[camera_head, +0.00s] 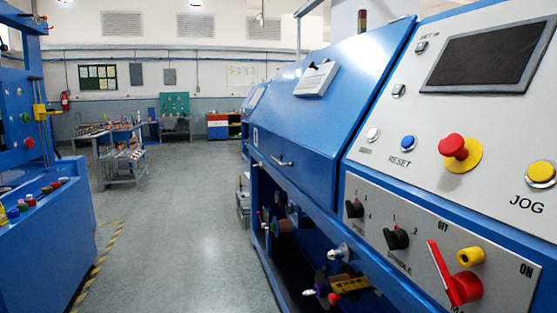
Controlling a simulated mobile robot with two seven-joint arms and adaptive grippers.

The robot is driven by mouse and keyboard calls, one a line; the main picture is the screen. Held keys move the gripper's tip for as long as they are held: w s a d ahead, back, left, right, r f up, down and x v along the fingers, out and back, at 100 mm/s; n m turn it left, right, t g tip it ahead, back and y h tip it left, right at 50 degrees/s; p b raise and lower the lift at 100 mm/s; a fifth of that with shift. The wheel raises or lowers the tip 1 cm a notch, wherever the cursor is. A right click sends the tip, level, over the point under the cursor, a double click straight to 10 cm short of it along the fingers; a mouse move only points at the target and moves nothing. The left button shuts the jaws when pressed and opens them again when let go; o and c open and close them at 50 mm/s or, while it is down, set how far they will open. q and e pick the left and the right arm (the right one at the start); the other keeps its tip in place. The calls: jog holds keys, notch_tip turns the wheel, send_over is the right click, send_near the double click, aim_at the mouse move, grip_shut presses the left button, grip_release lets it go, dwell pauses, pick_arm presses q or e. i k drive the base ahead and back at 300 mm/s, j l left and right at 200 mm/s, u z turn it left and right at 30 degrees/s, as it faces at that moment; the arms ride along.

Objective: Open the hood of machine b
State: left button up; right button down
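A large blue machine (432,268) fills the right side of the head view. Its sloped blue hood (345,88) is down, and a small metal handle (282,162) sits on the hood's lower front part. A small light mark on the hood's left end is too small to read, so I cannot tell the machine's letter. A grey control panel (400,130) with a dark screen, a red mushroom button, a RESET button and a JOG button stands at the near right. Neither of my grippers is in view.
Below the hood is an open bay with pulleys (284,226) and metal knobs. A red rotary switch (455,280) projects from the lower panel. Another blue machine (45,235) stands at left. The grey floor (180,235) between them is clear. Work tables (125,165) stand farther back.

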aim_at(305, 138)
jog(key=i+j+z, duration=0.15)
jog(key=i+j, duration=0.25)
jog(key=i+j+z, duration=0.1)
jog(key=i+j, duration=0.3)
jog(key=j, duration=0.2)
jog(key=i+j+z, duration=0.1)
jog(key=j+z, duration=0.25)
jog(key=j, duration=0.7)
jog(key=j+z, duration=0.35)
jog(key=j, duration=0.7)
